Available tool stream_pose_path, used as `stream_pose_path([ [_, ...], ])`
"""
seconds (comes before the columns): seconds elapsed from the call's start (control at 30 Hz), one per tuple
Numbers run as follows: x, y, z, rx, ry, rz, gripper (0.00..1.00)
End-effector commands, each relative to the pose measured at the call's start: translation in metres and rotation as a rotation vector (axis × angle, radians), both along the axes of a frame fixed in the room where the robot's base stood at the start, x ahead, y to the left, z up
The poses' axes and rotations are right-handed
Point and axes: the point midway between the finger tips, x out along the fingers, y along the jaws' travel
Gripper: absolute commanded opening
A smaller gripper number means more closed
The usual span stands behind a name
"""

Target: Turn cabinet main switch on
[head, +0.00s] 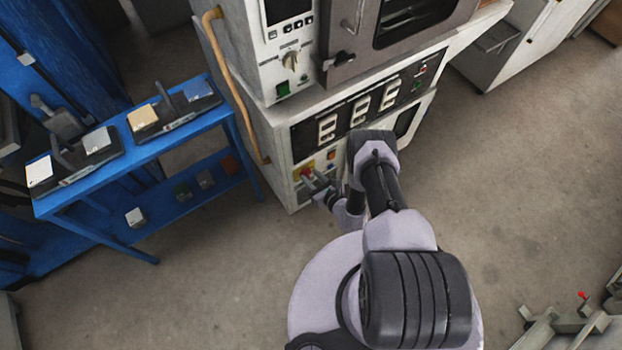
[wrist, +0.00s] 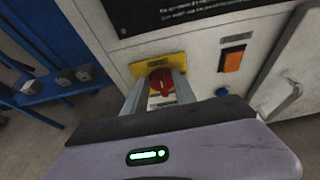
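The main switch (wrist: 162,83) is a red rotary knob on a yellow plate (wrist: 150,67), on the cabinet's pale front panel. In the wrist view my gripper (wrist: 162,86) reaches the switch with one finger on each side of the knob. The fingers are apart, and the narrow red handle shows between them with some room on both sides. Contact with the knob cannot be told. In the head view my gripper (head: 311,180) is at the lower left of the cabinet front (head: 293,190), and the switch is small and partly covered by it.
An orange rocker switch (wrist: 233,62) and a blue button (wrist: 222,92) sit right of the main switch. A cabinet handle (wrist: 287,98) is farther right. A blue bench (head: 135,165) with tile samples stands left of the cabinet.

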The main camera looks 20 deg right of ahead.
Motion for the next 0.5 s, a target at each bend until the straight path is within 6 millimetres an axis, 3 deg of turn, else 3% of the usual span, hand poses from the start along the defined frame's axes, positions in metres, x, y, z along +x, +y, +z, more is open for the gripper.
stream_pose_path([
  [0.33, 0.0053, 0.0015, -0.0012, 0.000, 0.000, -0.001, 0.33],
  [0.5, 0.0050, 0.0015, -0.0012, 0.000, 0.000, 0.000, 0.01],
])
